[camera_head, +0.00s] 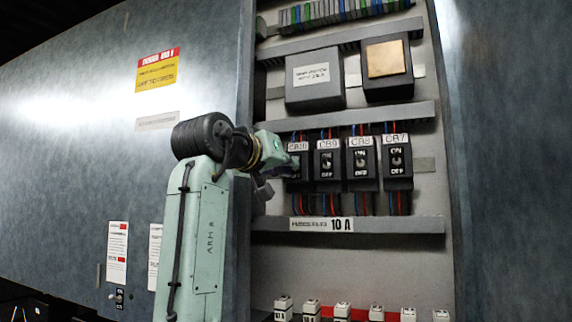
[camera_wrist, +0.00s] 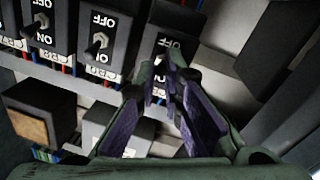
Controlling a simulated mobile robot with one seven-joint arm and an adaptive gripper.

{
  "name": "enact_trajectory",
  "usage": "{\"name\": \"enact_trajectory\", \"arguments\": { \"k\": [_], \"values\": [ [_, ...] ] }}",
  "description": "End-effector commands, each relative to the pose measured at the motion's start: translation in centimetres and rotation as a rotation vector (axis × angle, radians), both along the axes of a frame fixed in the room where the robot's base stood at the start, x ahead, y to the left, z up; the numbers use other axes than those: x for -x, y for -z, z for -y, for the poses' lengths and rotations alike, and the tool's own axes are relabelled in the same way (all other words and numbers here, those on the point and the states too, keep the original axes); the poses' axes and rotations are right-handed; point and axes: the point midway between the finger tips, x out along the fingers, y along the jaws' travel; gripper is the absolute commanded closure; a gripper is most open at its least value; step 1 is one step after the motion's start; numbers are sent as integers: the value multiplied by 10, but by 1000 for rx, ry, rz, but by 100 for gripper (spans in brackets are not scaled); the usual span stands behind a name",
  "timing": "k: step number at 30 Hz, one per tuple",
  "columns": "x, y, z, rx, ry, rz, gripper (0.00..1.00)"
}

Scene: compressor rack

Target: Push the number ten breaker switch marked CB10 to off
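The CB10 breaker (camera_head: 294,182) is the leftmost black breaker in the row, with its label above it. My gripper (camera_head: 292,163) is in front of it and covers much of its face in the head view. In the wrist view, which is upside down, the CB10 breaker (camera_wrist: 173,43) is behind the fingertips, and OFF is partly readable on it. My gripper (camera_wrist: 160,72) has its fingertips close together, with nothing seen held. The CB10 lever is hidden by the fingers, so I cannot tell its position or whether the tips touch it.
The CB9 breaker (camera_head: 327,166), CB8 breaker (camera_head: 362,164) and CB7 breaker (camera_head: 397,162) stand close to the right. A grey duct (camera_head: 350,226) runs below and another duct (camera_head: 345,116) above. The cabinet door (camera_head: 110,130) is left of my arm.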

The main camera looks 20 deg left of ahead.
Motion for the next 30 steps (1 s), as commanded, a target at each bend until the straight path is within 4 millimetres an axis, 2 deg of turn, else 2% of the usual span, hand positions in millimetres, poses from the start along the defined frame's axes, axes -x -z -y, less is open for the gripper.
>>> {"name": "enact_trajectory", "arguments": {
  "k": [14, 21, 25, 30],
  "values": [
    [-1, 4, -1, 2, -1, 13, 100],
    [-3, 22, 0, 14, 3, 245, 100],
    [-4, 23, 0, 17, 0, 371, 100],
    [-4, 21, -2, 16, -4, 435, 100]
  ]
}}
